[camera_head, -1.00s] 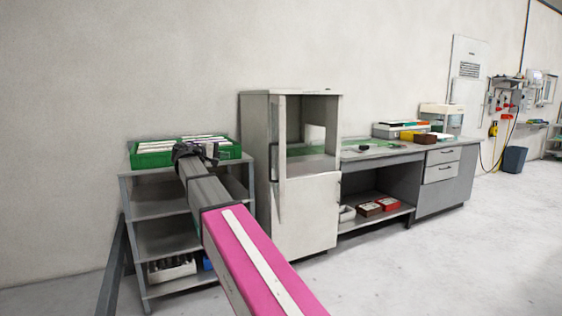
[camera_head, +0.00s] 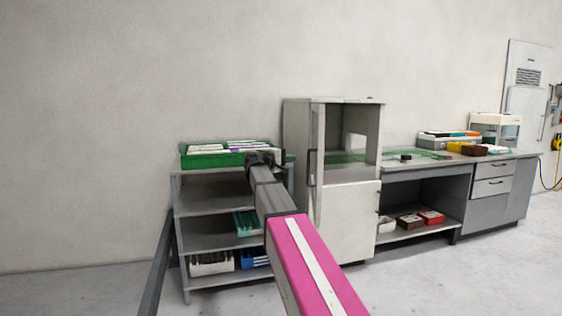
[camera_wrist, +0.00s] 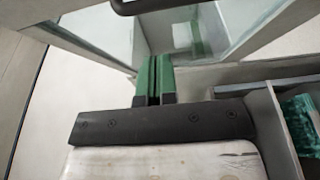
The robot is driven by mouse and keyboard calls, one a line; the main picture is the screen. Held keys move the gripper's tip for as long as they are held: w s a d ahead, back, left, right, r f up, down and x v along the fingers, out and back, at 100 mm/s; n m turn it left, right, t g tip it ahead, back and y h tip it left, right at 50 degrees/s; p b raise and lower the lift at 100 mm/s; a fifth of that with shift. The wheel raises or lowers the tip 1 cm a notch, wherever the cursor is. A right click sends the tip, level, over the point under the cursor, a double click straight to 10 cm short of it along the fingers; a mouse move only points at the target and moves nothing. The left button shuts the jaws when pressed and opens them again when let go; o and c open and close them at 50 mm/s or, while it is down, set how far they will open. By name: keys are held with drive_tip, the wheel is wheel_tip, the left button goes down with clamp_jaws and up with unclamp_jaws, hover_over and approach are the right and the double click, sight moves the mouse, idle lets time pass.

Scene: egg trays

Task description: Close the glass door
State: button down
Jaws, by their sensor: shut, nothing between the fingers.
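The grey cabinet (camera_head: 345,215) stands against the wall in the head view, with a glazed upper part. Its glass door (camera_head: 318,140) stands open, seen nearly edge-on at the cabinet's left front. The dark door handle (camera_head: 311,167) is on that edge. My gripper (camera_head: 276,157) is left of the handle, by the right end of the green tray. In the wrist view my green-tipped fingers (camera_wrist: 154,80) are together and empty. A glass pane (camera_wrist: 95,30) lies ahead of them, and a dark bar like the handle (camera_wrist: 140,5) crosses the top edge. Contact cannot be told.
A green tray (camera_head: 205,160) of white items sits on the shelf rack (camera_head: 205,215) left of the cabinet. A workbench (camera_head: 425,175) with a drawer unit (camera_head: 490,190) adjoins on the right. The floor (camera_head: 430,285) in front is clear.

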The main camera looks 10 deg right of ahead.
drive_tip(key=shift+s+d, duration=0.3)
drive_tip(key=shift+d, duration=0.35)
drive_tip(key=shift+s+d, duration=0.3)
drive_tip(key=shift+d, duration=0.4)
drive_tip(key=shift+s+d, duration=0.3)
drive_tip(key=shift+d, duration=0.35)
